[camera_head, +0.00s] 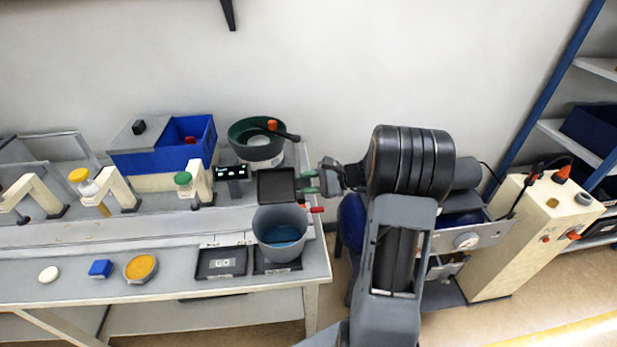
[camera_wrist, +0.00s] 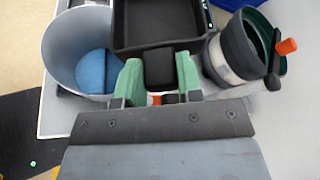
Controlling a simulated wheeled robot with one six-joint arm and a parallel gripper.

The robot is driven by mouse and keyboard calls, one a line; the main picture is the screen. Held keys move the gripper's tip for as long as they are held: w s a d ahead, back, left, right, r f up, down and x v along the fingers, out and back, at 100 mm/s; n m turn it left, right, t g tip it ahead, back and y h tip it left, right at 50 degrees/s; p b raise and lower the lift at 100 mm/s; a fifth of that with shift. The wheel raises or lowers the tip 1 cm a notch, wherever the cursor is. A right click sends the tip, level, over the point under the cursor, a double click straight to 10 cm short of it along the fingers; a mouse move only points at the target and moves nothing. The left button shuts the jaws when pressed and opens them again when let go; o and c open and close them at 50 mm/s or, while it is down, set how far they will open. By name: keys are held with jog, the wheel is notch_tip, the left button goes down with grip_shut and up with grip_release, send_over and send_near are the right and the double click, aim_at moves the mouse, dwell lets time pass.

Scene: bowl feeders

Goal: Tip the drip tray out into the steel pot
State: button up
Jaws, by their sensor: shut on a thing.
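My gripper (camera_head: 308,183) has green fingertips and is shut on the tab of a black square drip tray (camera_head: 276,186). In the wrist view, the fingers (camera_wrist: 160,75) close on either side of the tab of the tray (camera_wrist: 158,22). The tray is held above the bench, just behind the pot in the head view, and looks about level. No contents can be made out in its dark inside. The grey steel pot (camera_head: 279,222) stands upright at the bench's right end, with something blue inside. In the wrist view the pot (camera_wrist: 58,52) is left of the tray.
A dark green bowl feeder (camera_head: 243,130) with an orange-tipped part stands behind the tray; it is at right in the wrist view (camera_wrist: 235,50). A blue bin (camera_head: 200,135) stands back left.

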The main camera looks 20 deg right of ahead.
jog(key=shift+w+d+r+m+g+p, duration=0.15)
jog(key=shift+m+g+p, duration=0.25)
jog(key=shift+p, duration=0.65)
jog(key=shift+w+a+r+m+g+p, duration=0.1)
jog(key=shift+m+g+p, duration=0.25)
jog(key=shift+p, duration=0.7)
jog(key=m+p, duration=0.1)
jog(key=p, duration=0.1)
jog(key=m+g+p, duration=0.1)
jog(key=p, duration=0.2)
jog(key=shift+r+y, duration=0.3)
jog(key=shift+r, duration=0.05)
jog(key=shift+w+d+m+g+p, duration=0.1)
jog(key=shift+m+g+p, duration=0.25)
jog(key=shift+m+p, duration=0.35)
